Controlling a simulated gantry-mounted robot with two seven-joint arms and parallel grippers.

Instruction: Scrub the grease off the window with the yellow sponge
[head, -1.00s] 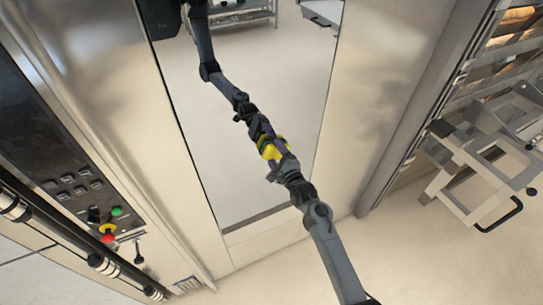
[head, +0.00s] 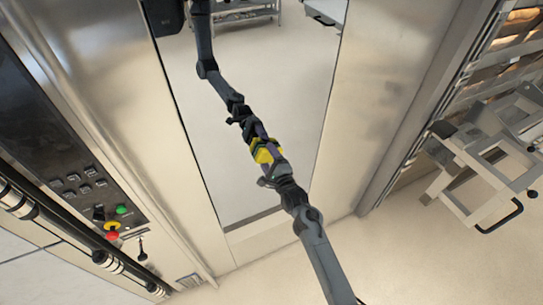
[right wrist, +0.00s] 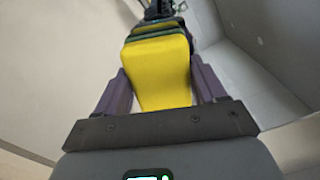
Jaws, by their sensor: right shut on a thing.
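The yellow sponge (head: 267,154) is in my right gripper (head: 270,164), which reaches in from the bottom right of the head view. In the right wrist view the sponge (right wrist: 162,72) sits between the two purple fingers, with a dark green layer at its far end. The window (head: 262,205) is a tall glossy pane in a steel front and mirrors my arm and the sponge. The sponge and its reflection nearly meet, so it is at or very close to the glass; contact is not certain. I cannot make out grease. My left gripper is not in view.
A dark control panel (head: 75,165) with red and green buttons is left of the window. A grey wheeled cart (head: 480,160) and a rack (head: 515,45) stand at the right. Pale floor (head: 410,270) is clear at the lower right.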

